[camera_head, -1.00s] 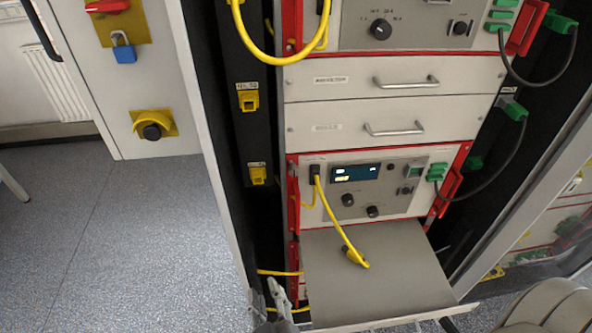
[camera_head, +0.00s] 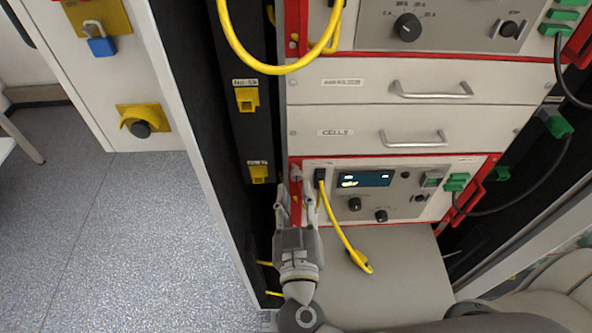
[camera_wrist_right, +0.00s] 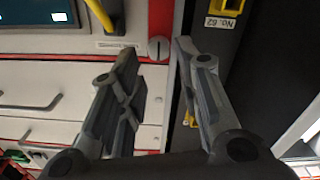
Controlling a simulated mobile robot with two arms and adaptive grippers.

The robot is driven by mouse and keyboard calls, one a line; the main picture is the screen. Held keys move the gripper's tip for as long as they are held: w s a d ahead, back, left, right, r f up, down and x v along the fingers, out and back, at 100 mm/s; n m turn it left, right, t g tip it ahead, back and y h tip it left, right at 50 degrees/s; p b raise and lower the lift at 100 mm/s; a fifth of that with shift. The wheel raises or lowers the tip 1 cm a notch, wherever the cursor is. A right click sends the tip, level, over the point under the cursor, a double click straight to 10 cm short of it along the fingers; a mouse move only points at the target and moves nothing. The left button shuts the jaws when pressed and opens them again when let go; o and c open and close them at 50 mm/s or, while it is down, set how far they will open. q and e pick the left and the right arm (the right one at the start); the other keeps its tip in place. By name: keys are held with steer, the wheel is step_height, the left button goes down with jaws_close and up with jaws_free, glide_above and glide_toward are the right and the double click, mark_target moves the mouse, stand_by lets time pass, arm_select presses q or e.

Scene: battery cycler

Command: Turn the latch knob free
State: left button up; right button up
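The latch knob (camera_head: 296,173) is a small grey slotted knob on the red left edge of the lower instrument unit (camera_head: 408,182) with the blue display. In the right wrist view the knob (camera_wrist_right: 158,48) shows its slot, lying in the gap between the fingertips. My right gripper (camera_head: 297,188) comes up from below in the head view, just under the knob. In the right wrist view my right gripper (camera_wrist_right: 156,62) is open, its fingers apart on either side of the knob. I cannot tell whether either finger touches it. My left gripper is not in view.
A yellow cable (camera_head: 337,222) hangs from the unit onto the grey shelf (camera_head: 405,270). Yellow sockets (camera_head: 247,98) sit on the black rack post to the left. Two drawers with handles (camera_head: 416,138) are above. Green plugs (camera_head: 457,183) are at the right.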

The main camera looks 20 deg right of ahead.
mark_target(296, 178)
steer(key=p+x, duration=0.1)
steer(key=x, duration=0.2)
steer(key=shift+w+d+r, duration=0.1)
steer(key=shift+w+d, duration=0.05)
steer(key=shift+w+d+f+p, duration=0.1)
steer(key=shift+w+p, duration=0.1)
steer(key=shift+w, duration=0.2)
steer(key=shift+w+d+f+p, duration=0.1)
steer(key=shift+w+p, duration=0.05)
steer(key=shift+w, duration=0.25)
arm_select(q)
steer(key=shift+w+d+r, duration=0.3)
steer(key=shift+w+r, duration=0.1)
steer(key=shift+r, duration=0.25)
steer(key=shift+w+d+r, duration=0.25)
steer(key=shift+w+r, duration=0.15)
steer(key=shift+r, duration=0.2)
arm_select(e)
jaws_close()
